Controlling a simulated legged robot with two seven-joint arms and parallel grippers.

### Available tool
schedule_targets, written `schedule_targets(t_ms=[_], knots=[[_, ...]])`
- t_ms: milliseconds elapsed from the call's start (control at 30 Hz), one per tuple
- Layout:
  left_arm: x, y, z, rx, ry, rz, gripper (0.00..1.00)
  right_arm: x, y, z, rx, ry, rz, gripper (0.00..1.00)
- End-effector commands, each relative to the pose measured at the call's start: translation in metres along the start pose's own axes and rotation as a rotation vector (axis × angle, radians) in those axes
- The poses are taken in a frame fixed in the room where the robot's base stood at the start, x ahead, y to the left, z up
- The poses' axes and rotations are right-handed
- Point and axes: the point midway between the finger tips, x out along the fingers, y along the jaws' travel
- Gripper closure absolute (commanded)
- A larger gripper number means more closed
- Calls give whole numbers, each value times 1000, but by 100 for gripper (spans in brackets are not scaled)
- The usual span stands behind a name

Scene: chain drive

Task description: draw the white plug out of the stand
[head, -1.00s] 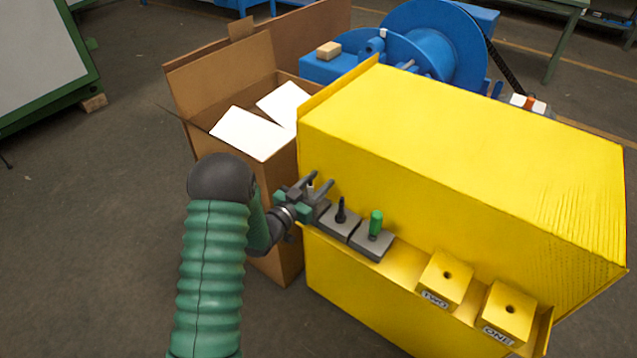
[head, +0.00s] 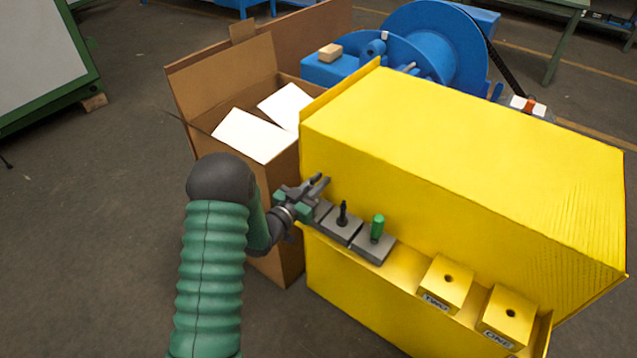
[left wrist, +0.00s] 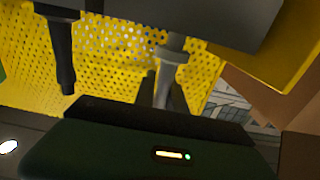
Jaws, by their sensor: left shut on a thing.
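The white plug shows in the left wrist view (left wrist: 166,75) as a pale grey-white pin. It runs between the grey stand block (left wrist: 215,22) and my left gripper's dark fingers, which hide part of it. In the head view, my left gripper (head: 319,183) is shut on the plug at the leftmost grey block of the stand (head: 321,211). The plug is mostly hidden there by the fingers. I cannot tell how deep it sits in its block. My right gripper is not in view.
A black plug (head: 342,212) and a green plug (head: 377,227) stand upright in the neighbouring blocks. Yellow blocks marked TWO (head: 437,295) and ONE (head: 499,329) sit farther right on the shelf of the yellow housing (head: 470,170). A cardboard box (head: 225,85) stands behind my left arm.

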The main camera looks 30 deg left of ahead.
Motion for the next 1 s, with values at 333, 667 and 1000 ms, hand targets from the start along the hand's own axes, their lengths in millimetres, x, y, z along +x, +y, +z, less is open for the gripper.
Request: schedule_targets(t_ms=[333,667,1000], knots=[[0,0,-24,0,0,0,100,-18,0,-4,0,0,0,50],[0,0,-44,0,0,0,100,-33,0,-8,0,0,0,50],[0,0,-64,-1,0,0,100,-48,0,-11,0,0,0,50]])
